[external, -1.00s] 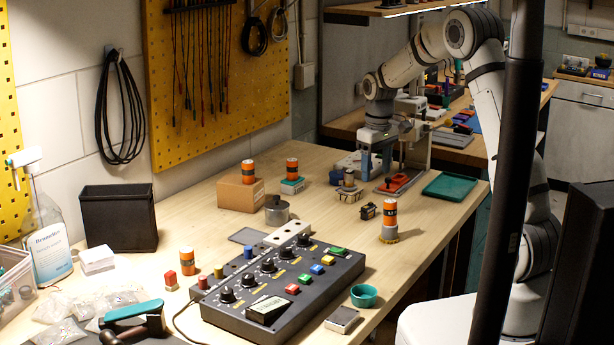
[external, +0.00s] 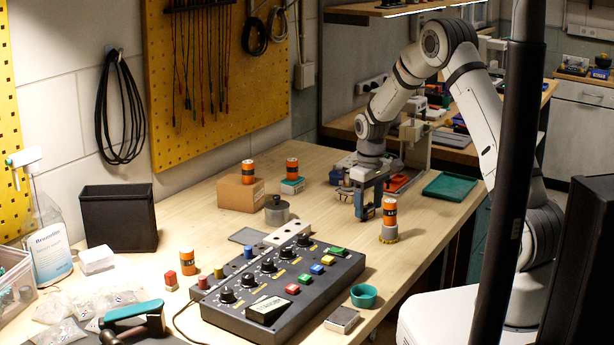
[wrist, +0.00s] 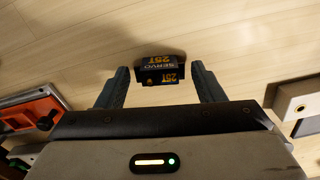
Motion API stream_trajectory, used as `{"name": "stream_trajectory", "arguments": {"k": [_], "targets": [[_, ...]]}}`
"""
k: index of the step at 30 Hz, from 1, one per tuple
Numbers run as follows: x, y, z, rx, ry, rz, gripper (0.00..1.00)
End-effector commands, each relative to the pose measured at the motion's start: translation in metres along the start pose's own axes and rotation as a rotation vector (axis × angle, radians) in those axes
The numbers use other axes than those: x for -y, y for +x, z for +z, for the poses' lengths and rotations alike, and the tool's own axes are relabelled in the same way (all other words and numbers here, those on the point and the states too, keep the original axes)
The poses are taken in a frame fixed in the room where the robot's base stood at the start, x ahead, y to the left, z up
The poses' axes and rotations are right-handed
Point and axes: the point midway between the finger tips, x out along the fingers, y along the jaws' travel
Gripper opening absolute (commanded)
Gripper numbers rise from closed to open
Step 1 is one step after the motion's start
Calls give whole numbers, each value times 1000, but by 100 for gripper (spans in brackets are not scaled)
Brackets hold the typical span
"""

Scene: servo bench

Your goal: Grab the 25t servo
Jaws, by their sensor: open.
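The 25t servo (wrist: 160,70) is a small black block with orange "25T SERVO" lettering on the pale wooden bench. In the wrist view it sits between the two fingers of my gripper (wrist: 161,78), with a narrow gap on each side. My gripper is open and not closed on it. In the external view my gripper (external: 367,212) points down low over the bench, and its fingers mostly hide the servo.
An orange can (external: 390,212) on a round grey base stands close to the right of my gripper. A black control box (external: 283,285) with knobs and coloured buttons lies nearer the camera. A green tray (external: 452,186) is behind to the right.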

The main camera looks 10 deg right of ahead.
Motion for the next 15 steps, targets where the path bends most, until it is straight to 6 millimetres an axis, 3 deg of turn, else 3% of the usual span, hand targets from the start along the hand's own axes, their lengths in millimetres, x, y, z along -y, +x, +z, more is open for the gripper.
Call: {"name": "stream_trajectory", "arguments": {"k": [3, 15], "targets": [[0, 0, 0, 0, 0, 0, 61], [0, -1, 0, -1, 0, 0, 28]]}}
